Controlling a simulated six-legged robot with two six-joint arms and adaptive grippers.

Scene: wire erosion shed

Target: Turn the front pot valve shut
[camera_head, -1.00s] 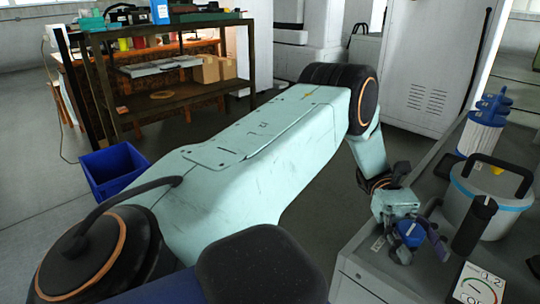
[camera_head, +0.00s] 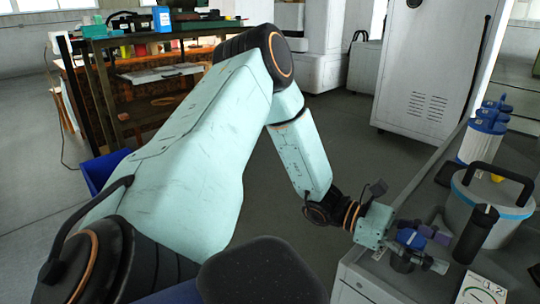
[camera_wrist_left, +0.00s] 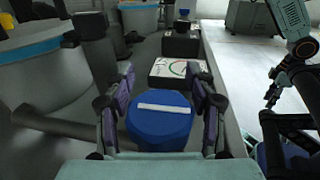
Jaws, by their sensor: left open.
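The front pot valve shows a blue many-sided knob (camera_wrist_left: 160,122) with a white bar lying roughly crosswise on top. In the head view the knob (camera_head: 411,238) is partly hidden by my left gripper (camera_head: 433,250). In the left wrist view my left gripper (camera_wrist_left: 165,108) is open, with one purple-padded finger on each side of the knob. I cannot tell whether either finger touches it. A teal arm with a dark gripper, my right gripper (camera_wrist_left: 272,91), hangs at the upper right of the wrist view; its jaws are too small to read.
A pale pot (camera_head: 488,212) with a blue band and black handle stands right of the valve. A dial plate (camera_head: 484,291) lies near the bench front, and a black cylinder (camera_head: 475,234) stands close by. Blue-capped filters (camera_head: 484,135) stand behind. A blue bin (camera_head: 100,170) is on the floor.

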